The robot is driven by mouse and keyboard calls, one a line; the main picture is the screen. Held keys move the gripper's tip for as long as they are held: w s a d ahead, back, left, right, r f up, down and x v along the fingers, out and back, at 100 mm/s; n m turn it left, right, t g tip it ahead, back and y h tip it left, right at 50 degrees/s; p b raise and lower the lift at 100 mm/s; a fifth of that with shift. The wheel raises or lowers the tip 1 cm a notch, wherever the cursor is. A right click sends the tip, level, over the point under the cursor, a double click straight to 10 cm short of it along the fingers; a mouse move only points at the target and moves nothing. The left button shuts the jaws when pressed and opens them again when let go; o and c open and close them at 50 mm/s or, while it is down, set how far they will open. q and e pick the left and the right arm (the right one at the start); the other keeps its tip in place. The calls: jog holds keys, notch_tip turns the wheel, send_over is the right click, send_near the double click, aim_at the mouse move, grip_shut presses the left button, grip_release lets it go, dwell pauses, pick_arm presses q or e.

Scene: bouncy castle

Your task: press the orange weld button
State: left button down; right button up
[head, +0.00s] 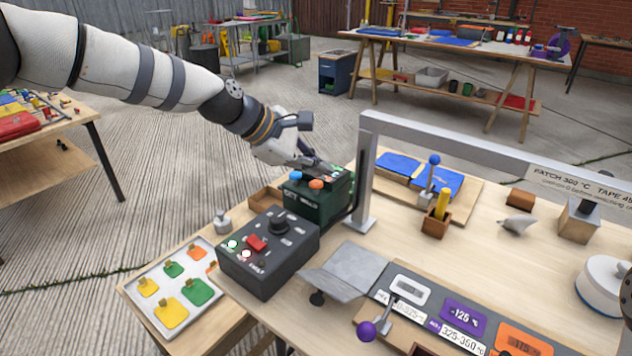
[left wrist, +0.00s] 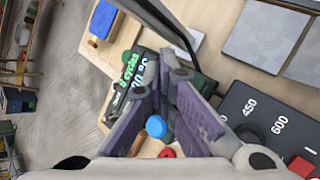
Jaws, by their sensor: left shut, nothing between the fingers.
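The orange button (head: 316,184) sits on top of a dark green box (head: 308,207), beside a blue button (head: 296,175). My left gripper (head: 325,168) is shut and empty, just above and behind the box top, close to the orange button; I cannot tell whether it touches the box. In the left wrist view the purple-padded fingers (left wrist: 168,85) come together over the green box (left wrist: 137,75). The blue button (left wrist: 156,126) shows between them. The orange button cannot be made out there. My right gripper is not in view.
A dark control box (head: 268,252) with a black knob and red switch stands in front. A grey metal frame (head: 366,180) rises right of the green box. A tray of coloured tags (head: 150,309) lies at left. A grey hinged plate (head: 345,270) is at front centre.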

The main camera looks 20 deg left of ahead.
aim_at(317, 184)
pick_arm(q)
notch_tip(317, 184, up, 5)
jog(key=shift+r+p, duration=0.1)
jog(key=shift+p, duration=0.55)
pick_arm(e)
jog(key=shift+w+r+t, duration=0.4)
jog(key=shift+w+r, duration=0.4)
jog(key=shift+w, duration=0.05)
pick_arm(q)
jog(key=shift+f, duration=0.2)
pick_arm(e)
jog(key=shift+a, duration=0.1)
